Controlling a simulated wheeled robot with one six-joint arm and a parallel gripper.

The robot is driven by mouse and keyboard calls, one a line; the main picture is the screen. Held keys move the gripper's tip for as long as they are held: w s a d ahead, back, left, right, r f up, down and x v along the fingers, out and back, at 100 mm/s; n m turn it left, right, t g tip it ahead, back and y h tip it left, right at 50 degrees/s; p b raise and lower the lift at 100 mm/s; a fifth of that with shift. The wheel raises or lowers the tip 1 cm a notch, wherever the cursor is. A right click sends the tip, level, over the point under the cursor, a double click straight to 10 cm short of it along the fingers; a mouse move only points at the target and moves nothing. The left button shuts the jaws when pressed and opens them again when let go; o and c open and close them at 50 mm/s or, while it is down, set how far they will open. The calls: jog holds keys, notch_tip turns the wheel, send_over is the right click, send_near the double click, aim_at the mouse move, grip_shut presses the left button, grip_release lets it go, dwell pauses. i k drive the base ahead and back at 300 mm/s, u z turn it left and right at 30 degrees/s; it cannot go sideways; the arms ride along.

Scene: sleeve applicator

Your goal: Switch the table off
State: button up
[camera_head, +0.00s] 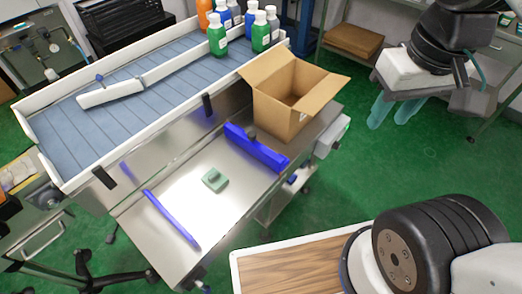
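The steel table (180,215) stands at centre, with a bright metal top and two blue rails. A small pale control box (331,139) is fixed at its right end, beside the carton. Its switch details are too small to tell. A small dark blue part (292,179) shows on the table's near right side; I cannot tell whether it is a switch. My gripper (389,124) is at the upper right, with two translucent teal fingers pointing down, a little apart, nothing seen between them. It is in the air, right of the control box and apart from it.
An open cardboard box (278,112) stands on the table's far right end. A small green block (215,180) lies on the top. Behind is a blue-slatted conveyor (130,110) with several bottles (217,42). A wood-topped surface (290,268) is in front. Green floor is free at right.

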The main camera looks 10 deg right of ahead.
aim_at(336, 145)
jog(key=z, duration=2.15)
jog(key=i, duration=4.6)
jog(key=u, duration=4.9)
